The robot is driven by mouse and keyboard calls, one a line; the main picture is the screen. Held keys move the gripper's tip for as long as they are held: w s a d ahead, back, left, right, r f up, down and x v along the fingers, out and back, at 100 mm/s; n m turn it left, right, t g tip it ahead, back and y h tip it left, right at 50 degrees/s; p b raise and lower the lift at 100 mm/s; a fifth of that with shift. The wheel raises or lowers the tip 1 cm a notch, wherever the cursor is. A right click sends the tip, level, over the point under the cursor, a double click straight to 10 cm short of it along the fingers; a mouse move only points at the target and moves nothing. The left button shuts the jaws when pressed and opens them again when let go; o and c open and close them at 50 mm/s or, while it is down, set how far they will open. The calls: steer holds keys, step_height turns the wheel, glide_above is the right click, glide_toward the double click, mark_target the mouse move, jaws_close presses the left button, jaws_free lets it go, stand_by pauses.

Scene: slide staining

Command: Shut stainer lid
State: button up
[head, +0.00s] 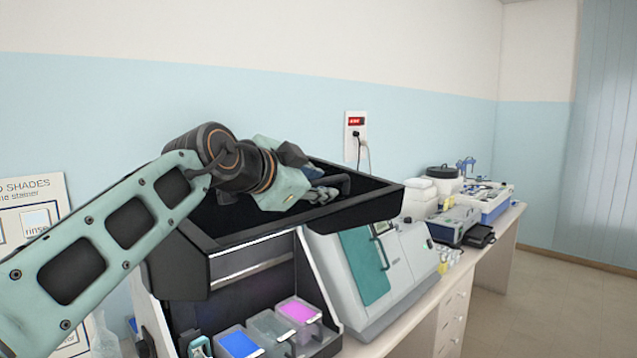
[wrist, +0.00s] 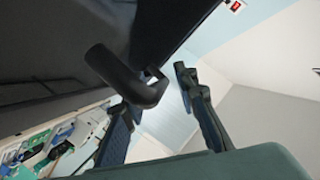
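The stainer's black lid (head: 355,212) stands raised above the stainer body, with its open, hollow side facing up. A dark bar handle (head: 340,183) shows at the lid; it also shows large in the wrist view (wrist: 125,75), bending at a corner. My gripper (head: 322,194) is over the lid, with its fingers at the handle. In the wrist view my gripper's two fingers (wrist: 168,76) are apart, and the handle's bend lies close by the left finger. I cannot tell whether they touch.
Below the lid, blue, grey and pink staining trays (head: 298,311) sit in the open stainer. A grey machine with a teal door (head: 365,265) stands right beside it on the bench. More equipment lines the bench (head: 445,225) farther right. A wall socket (head: 355,130) is behind.

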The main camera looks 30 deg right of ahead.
jaws_close()
steer(key=shift+f, duration=0.15)
